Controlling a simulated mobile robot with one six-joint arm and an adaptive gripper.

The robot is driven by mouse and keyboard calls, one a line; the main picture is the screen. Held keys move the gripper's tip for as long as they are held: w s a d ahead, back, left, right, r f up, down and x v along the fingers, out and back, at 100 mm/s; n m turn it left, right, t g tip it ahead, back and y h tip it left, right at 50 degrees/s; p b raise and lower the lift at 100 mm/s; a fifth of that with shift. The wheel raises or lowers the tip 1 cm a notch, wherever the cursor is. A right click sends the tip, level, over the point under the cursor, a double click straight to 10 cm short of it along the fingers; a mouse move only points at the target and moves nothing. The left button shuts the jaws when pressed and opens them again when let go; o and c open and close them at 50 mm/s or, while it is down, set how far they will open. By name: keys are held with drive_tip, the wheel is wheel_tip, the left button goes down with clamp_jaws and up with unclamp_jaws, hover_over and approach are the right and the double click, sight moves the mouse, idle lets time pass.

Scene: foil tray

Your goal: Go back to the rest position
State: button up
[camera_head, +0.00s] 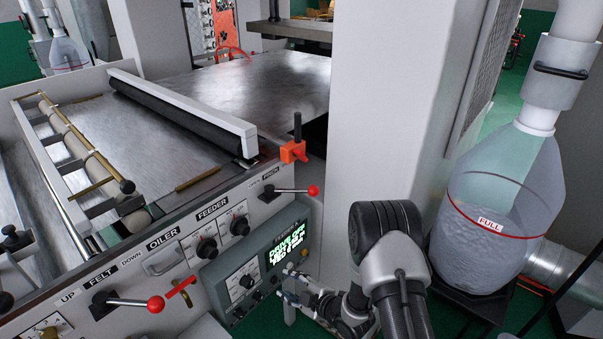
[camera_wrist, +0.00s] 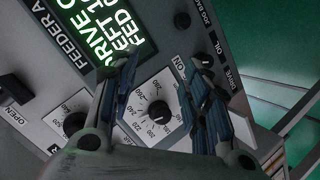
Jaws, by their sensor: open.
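My gripper (camera_head: 292,283) is in front of the lower right part of the grey control box in the head view. In the wrist view my gripper (camera_wrist: 160,80) has its blue-padded fingers spread apart with nothing between them. Behind the gap is a white-scaled dial with a black knob (camera_wrist: 158,112) on the panel. I cannot tell whether a fingertip touches the panel. My arm is bent, with its dark elbow high and its forearm reaching down and left to the box.
The control box (camera_head: 240,283) has a lit green display (camera_head: 288,243). Red-balled levers (camera_head: 312,191) and (camera_head: 156,304) stick out from the machine front. A grey column (camera_head: 385,110) stands behind my arm. A clear container (camera_head: 500,225) marked FULL is at the right.

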drive_tip(key=w+d+r+m+h, duration=0.2)
drive_tip(key=d+r+h, duration=0.15)
drive_tip(key=r, duration=0.45)
drive_tip(key=w+d+r+m+h, duration=0.2)
drive_tip(key=d+r, duration=0.3)
drive_tip(key=r, duration=0.3)
drive_tip(key=s+d+r+m+h, duration=0.2)
drive_tip(key=s+d+r+m, duration=0.35)
drive_tip(key=r, duration=0.45)
drive_tip(key=s+d+r+m+g+h, duration=0.1)
drive_tip(key=s+d+r+m, duration=0.1)
drive_tip(key=s+r, duration=0.35)
drive_tip(key=s+d+r+m+g+h, duration=0.1)
drive_tip(key=s+d+r+m+g, duration=0.15)
drive_tip(key=s, duration=0.65)
drive_tip(key=s+a+r+m+g, duration=0.1)
drive_tip(key=s+m, duration=0.3)
drive_tip(key=s, duration=1.2)
drive_tip(key=shift+s+y, duration=0.3)
drive_tip(key=shift+y, duration=0.05)
drive_tip(key=shift+o, duration=0.2)
drive_tip(key=shift+w+a+m+g, duration=0.1)
drive_tip(key=shift+a+m+g, duration=0.05)
drive_tip(key=shift+m+g, duration=0.15)
